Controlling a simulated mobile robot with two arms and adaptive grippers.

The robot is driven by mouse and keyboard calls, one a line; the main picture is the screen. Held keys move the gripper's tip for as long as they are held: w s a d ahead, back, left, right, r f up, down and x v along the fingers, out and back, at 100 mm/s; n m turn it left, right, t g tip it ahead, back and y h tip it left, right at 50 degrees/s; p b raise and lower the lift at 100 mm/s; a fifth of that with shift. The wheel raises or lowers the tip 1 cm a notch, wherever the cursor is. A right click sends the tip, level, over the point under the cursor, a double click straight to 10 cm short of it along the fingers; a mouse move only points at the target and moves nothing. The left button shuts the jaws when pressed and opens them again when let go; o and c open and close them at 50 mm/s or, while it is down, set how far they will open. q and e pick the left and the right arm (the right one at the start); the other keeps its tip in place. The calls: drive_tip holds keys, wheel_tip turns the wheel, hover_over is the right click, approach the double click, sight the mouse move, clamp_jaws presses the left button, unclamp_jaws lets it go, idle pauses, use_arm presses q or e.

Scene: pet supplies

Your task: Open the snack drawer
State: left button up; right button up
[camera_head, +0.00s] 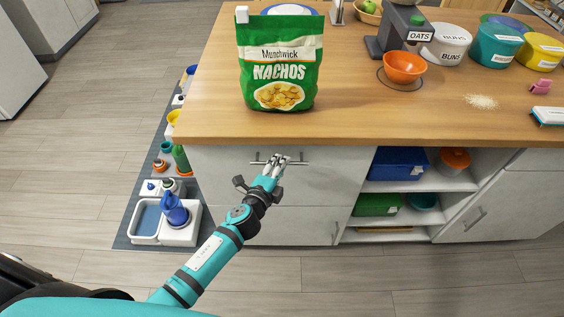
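My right gripper is not in view.
A green nachos bag (281,62) stands on the wooden counter (340,120) above the drawer. An orange bowl (404,68) sits under the oats dispenser. Open shelves hold a blue bin (396,163).

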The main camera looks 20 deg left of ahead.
use_arm(q)
drive_tip(key=shift+x, duration=0.75)
clamp_jaws()
